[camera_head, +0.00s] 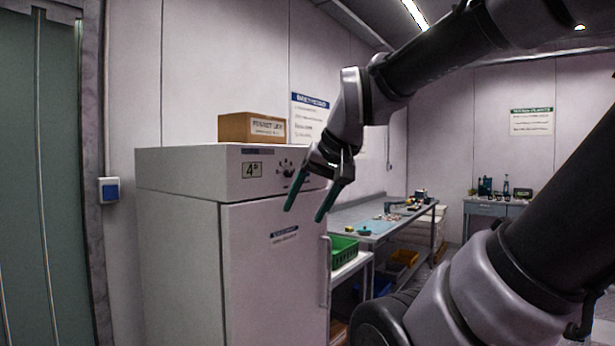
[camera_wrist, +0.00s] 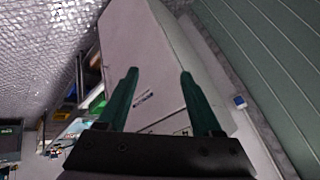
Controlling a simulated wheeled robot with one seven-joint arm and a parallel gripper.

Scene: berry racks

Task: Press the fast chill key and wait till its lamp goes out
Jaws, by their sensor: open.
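A white fridge cabinet (camera_head: 180,215) stands left of centre in the head view. Its upper front panel bears a small display reading 4° (camera_head: 252,169) and a cluster of small dark controls (camera_head: 288,169). I cannot tell which control is the fast chill key, or whether a lamp is lit. My gripper (camera_head: 308,206) is open and empty, with green fingers pointing down. It appears in front of the panel's right part, just right of the controls. In the wrist view, my gripper (camera_wrist: 157,77) has its fingers apart with the white cabinet (camera_wrist: 150,55) beyond them.
A cardboard box (camera_head: 240,128) sits on top of the cabinet. A green crate (camera_head: 345,252) stands on a low bench to its right. A work table (camera_head: 350,217) with small items lies behind. A blue wall switch (camera_head: 109,190) is at the left, beside a grey-green door (camera_head: 40,120).

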